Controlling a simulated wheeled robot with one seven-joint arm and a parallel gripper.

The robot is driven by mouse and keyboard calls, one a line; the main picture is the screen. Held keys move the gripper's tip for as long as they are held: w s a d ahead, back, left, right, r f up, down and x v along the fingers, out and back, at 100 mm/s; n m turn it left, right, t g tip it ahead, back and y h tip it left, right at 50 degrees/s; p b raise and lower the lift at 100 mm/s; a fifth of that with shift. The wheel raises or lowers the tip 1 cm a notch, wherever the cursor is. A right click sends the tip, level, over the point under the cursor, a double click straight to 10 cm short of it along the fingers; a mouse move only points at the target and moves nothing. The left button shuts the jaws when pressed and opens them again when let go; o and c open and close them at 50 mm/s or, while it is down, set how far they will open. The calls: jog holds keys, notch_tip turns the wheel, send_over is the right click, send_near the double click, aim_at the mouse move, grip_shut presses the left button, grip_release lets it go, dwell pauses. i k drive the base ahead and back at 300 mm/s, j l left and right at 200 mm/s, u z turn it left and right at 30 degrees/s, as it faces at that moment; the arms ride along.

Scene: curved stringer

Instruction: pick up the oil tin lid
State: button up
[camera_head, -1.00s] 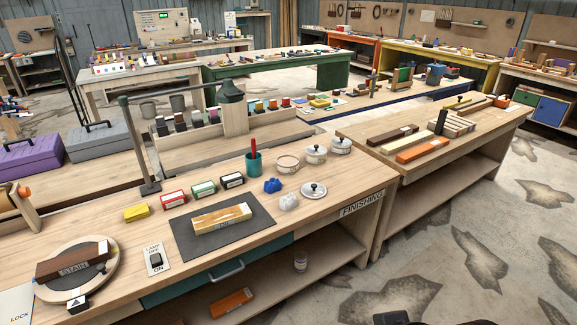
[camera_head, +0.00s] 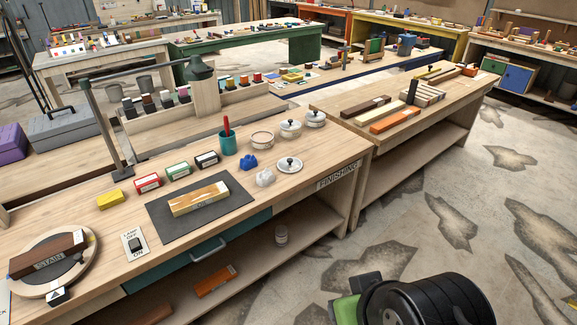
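A loose round pale metal lid with a black knob (camera_head: 289,164) lies flat on the finishing bench, near its front right edge. Behind it stand several round tins: an open-looking tin (camera_head: 262,140) without a visible lid, and two tins with knobbed lids on, one in the middle (camera_head: 290,128) and one at right (camera_head: 314,118). I cannot read any tin's label. My arm shows as a black rounded link at the lower right, well apart from the lid and over the floor. My gripper's fingers are not in view.
A white crumpled lump (camera_head: 265,177) and a blue one (camera_head: 249,163) lie left of the lid. A teal cup (camera_head: 227,143) holds a red-handled tool. A wood block (camera_head: 199,198) lies on a dark mat (camera_head: 160,221). The floor right of the bench is clear.

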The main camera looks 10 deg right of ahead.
aim_at(287, 165)
jog(key=i+l+u, duration=1.25)
jog(key=l+u, duration=0.25)
jog(key=l, duration=0.2)
jog(key=i+l+u, duration=0.1)
jog(key=l+u, duration=0.15)
jog(key=l, duration=0.2)
jog(key=l+u, duration=0.25)
jog(key=l, duration=0.15)
jog(key=i, duration=0.05)
